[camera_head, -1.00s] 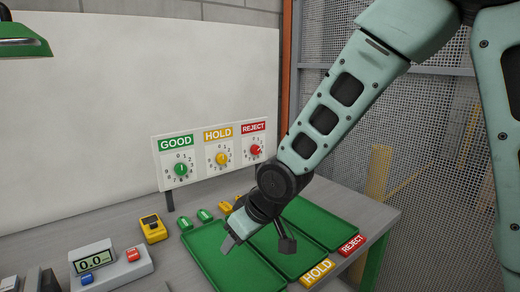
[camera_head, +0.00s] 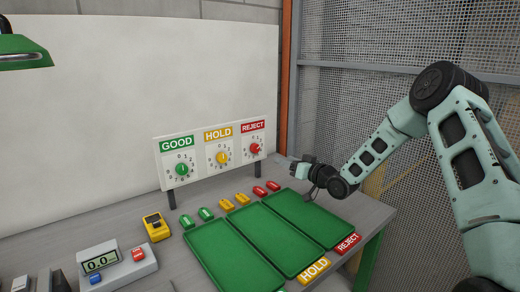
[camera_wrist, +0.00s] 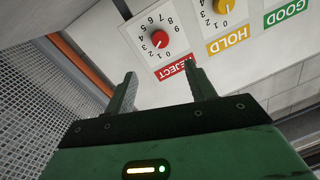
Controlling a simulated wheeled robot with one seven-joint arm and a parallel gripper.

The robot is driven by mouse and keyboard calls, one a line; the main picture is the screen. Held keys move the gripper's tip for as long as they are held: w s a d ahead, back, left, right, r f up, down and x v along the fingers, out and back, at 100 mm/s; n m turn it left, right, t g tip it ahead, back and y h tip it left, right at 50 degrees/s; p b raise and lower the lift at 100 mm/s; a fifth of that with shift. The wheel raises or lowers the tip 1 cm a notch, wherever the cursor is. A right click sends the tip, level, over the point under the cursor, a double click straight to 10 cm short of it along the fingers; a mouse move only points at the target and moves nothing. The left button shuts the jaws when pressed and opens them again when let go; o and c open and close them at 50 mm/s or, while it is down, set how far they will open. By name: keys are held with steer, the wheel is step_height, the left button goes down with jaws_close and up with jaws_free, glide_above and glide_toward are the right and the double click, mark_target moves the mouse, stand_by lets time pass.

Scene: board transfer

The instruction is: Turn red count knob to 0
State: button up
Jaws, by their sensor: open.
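The red knob (camera_head: 255,149) sits on a white numbered dial under the REJECT label, at the right end of the upright board. In the wrist view the red knob (camera_wrist: 160,40) appears upside down, ahead of my fingers and framed by the gap between them. Its pale pointer mark is too small to read surely against the numbers. My gripper (camera_head: 295,166) is to the right of the board, apart from the knob. In the wrist view my gripper (camera_wrist: 157,78) is open, with nothing between its fingers.
A yellow knob (camera_head: 222,157) and a green knob (camera_head: 182,170) share the board (camera_head: 202,178). Green trays (camera_head: 268,232) and several small coloured boards lie on the table below. A mesh wall (camera_head: 365,100) stands at the right, beyond an orange post (camera_head: 285,75).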

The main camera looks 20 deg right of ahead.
mark_target(257, 149)
steer(key=p+x, duration=0.3)
steer(key=x, duration=1.1)
steer(key=shift+c, duration=0.3)
steer(key=c, duration=0.9)
